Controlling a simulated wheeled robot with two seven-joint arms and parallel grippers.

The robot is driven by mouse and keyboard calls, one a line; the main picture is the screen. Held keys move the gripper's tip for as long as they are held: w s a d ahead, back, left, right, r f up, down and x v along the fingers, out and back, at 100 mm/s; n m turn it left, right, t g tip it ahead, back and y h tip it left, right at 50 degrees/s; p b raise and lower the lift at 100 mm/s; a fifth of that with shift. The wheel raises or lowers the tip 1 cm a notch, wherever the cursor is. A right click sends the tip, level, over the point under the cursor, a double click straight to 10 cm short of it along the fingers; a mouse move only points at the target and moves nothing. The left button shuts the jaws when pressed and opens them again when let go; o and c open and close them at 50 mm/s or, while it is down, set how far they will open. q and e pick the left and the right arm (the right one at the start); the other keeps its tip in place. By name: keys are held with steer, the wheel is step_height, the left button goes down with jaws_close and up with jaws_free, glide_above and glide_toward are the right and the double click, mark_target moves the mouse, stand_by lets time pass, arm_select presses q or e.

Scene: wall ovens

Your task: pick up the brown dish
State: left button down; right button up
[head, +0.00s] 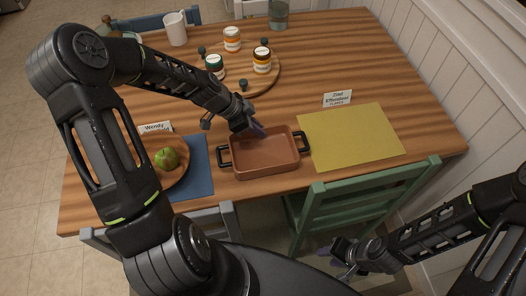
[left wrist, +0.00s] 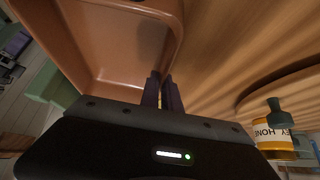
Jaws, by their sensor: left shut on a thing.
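The brown dish (head: 265,158) is a rectangular pan with black handles at its left and right ends. It sits on the wooden table near the front edge, between the blue and yellow placemats. My left gripper (head: 257,131) is at its far rim. In the left wrist view the fingers (left wrist: 162,92) are shut on the wall of the dish (left wrist: 103,45), close to a rounded corner. I cannot tell whether the dish is clear of the table. My right gripper (head: 340,257) is open and empty, low in front of the table by the green chair.
A yellow placemat (head: 350,137) lies right of the dish. A blue placemat (head: 196,172) and a wooden plate with a green apple (head: 166,158) lie left. Several jars stand on a round board (head: 262,85) behind. A green chair (head: 350,200) stands at the front edge.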

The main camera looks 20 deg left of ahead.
arm_select(q)
steer(key=shift+r, duration=0.1)
stand_by(0.7)
step_height(320, 180, up, 10)
steer(key=shift+f+b, duration=0.1)
steer(key=shift+b, duration=0.6)
